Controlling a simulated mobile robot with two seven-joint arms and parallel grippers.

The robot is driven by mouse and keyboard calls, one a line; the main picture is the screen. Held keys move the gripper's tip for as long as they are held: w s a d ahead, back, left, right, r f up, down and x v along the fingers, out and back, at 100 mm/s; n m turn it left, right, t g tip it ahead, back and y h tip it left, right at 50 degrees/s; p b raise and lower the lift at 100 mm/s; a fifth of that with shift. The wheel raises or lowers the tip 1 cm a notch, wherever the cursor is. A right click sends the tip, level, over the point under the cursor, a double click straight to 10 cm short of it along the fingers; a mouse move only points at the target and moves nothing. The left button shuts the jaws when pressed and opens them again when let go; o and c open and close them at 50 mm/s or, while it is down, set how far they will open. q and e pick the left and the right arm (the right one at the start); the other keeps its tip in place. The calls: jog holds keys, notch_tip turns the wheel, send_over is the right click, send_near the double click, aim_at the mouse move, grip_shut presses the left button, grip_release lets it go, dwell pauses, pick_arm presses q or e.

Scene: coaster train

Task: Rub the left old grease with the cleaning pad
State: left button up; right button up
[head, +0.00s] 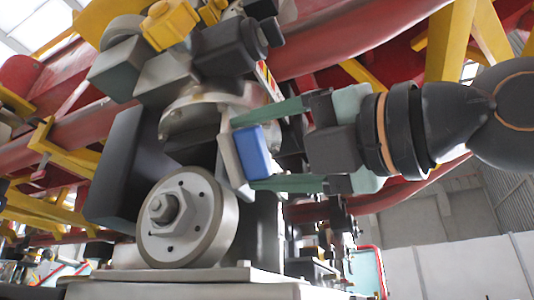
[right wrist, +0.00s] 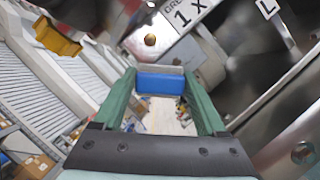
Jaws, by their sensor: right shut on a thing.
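My right gripper (head: 241,150) reaches in from the right and is shut on the cleaning pad, a blue block (head: 252,152) with a pale grey face pointing left. The pad is close to the machine's grey housing; I cannot tell whether it touches. In the right wrist view the pad (right wrist: 160,84) sits between the green fingertips (right wrist: 160,78). A small brown blob (right wrist: 150,39) shows on a pale surface beyond the pad and may be old grease; I cannot tell whether it is the left one. My left gripper is not in view.
A grey wheel (head: 185,215) with a hex nut stands below left of the pad. Grey and dark machine blocks (head: 185,72) hang above. A label plate (right wrist: 190,12) reads "1 X". Red rails and yellow beams fill the background.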

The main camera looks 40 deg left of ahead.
jog(key=shift+s+a, duration=0.1)
jog(key=shift+a, duration=0.25)
